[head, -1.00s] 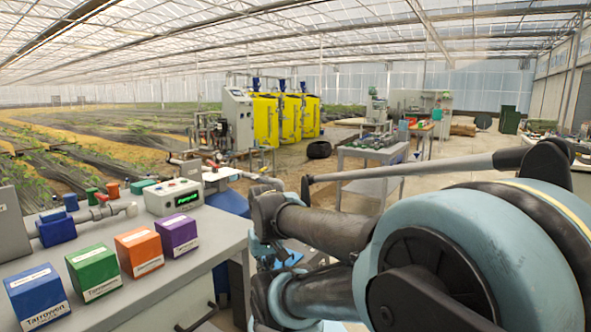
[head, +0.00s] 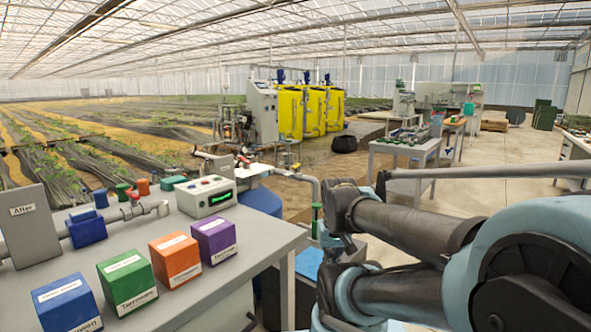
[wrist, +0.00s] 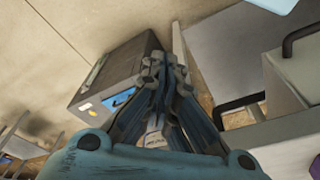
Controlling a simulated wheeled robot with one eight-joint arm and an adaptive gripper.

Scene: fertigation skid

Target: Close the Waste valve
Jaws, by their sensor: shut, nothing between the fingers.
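In the wrist view my gripper (wrist: 160,62) is shut and empty, its fingers together in front of a grey box and the floor. No label reading Waste is legible, so I cannot tell which valve is the Waste valve. On the left bench, a red-handled valve (head: 134,197) sits on a grey pipe beside a blue block-shaped fitting (head: 87,227). A vertical grey pipe with a green part (head: 317,207) stands beyond the bench, left of my arm. My gripper's fingertips are not clearly visible in the head view.
Blue (head: 67,304), green (head: 127,283), orange (head: 175,260) and purple (head: 214,241) labelled boxes line the bench (head: 262,240). A grey box (wrist: 118,75) and drawer handles (wrist: 240,103) are near my gripper.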

